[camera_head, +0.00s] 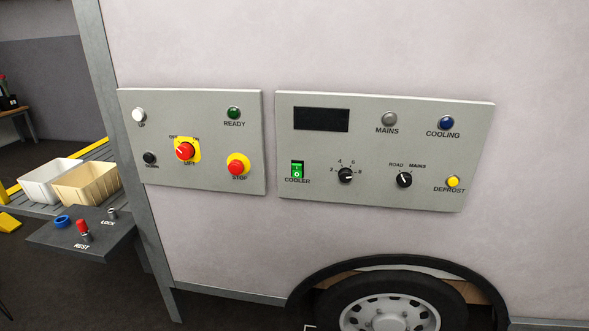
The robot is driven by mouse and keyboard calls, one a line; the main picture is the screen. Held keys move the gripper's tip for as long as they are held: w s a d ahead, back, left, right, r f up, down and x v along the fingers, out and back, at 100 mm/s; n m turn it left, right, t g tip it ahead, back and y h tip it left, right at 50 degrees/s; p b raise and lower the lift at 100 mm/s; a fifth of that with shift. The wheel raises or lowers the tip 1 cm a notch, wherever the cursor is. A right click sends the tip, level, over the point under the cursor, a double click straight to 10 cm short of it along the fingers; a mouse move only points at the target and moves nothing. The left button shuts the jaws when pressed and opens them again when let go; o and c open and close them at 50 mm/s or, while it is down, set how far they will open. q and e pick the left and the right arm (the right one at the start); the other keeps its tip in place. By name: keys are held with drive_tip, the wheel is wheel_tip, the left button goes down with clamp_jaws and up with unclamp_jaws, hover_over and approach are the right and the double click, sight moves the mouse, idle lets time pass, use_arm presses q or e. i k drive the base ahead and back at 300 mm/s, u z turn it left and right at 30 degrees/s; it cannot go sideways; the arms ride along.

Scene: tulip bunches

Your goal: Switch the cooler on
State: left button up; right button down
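The cooler switch (297,170) is a green rocker in a black frame, above the label COOLER. It sits at the lower left of the right-hand grey panel (380,190) on the vehicle's side wall. The dark display (321,119) above it is blank. On the same panel are a grey MAINS lamp (389,118), a blue COOLING lamp (446,123), a numbered knob (345,175), a ROAD/MAINS knob (404,179) and a yellow DEFROST button (453,182). Whether the lamps are lit is unclear. Neither of my grippers is in view.
The left-hand panel (220,182) holds a red LIFT switch (185,151), a red STOP button (238,165) and other buttons. A dark shelf (60,243) with REST and LOCK controls juts out at lower left, near two bins (86,183). A wheel (390,303) is below.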

sight(297, 169)
drive_tip(key=u, duration=0.8)
drive_tip(key=i, duration=0.7)
